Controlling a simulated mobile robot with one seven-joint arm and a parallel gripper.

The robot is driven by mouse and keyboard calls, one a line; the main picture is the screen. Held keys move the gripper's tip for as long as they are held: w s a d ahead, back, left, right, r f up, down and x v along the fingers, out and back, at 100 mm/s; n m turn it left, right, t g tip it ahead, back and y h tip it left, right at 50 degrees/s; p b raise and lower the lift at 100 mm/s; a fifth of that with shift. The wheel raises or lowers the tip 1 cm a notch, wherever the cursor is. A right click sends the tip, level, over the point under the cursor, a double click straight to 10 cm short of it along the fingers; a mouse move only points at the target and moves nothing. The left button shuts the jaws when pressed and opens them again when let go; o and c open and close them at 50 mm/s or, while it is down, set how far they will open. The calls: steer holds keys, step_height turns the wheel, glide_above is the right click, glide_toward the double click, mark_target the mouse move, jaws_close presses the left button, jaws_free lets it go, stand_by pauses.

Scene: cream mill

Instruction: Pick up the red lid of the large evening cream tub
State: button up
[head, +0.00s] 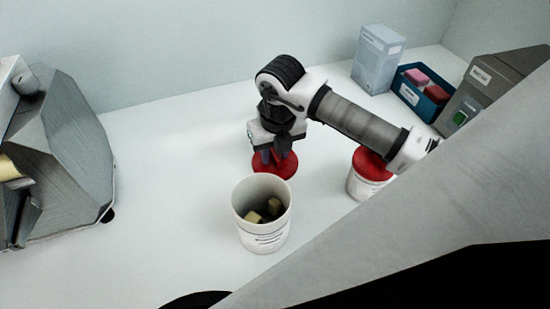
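A red lid (260,171) lies flat on the white table, just behind an open white tub (263,236). The tub has a printed label and holds a few pale yellow chunks. My gripper (274,157) points down over the red lid, its dark fingers at or just above the lid's top. The fingers look spread apart, but whether they touch the lid cannot be told. A second white tub (362,188) with a red lid (370,164) on it stands to the right, partly hidden by my arm.
A grey machine (65,160) stands at the left. At the back right are a pale blue box (378,58), a blue bin (408,92) with pink and red items, and a grey device (490,90). The table left of the open tub is clear.

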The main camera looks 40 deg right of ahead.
jaws_close()
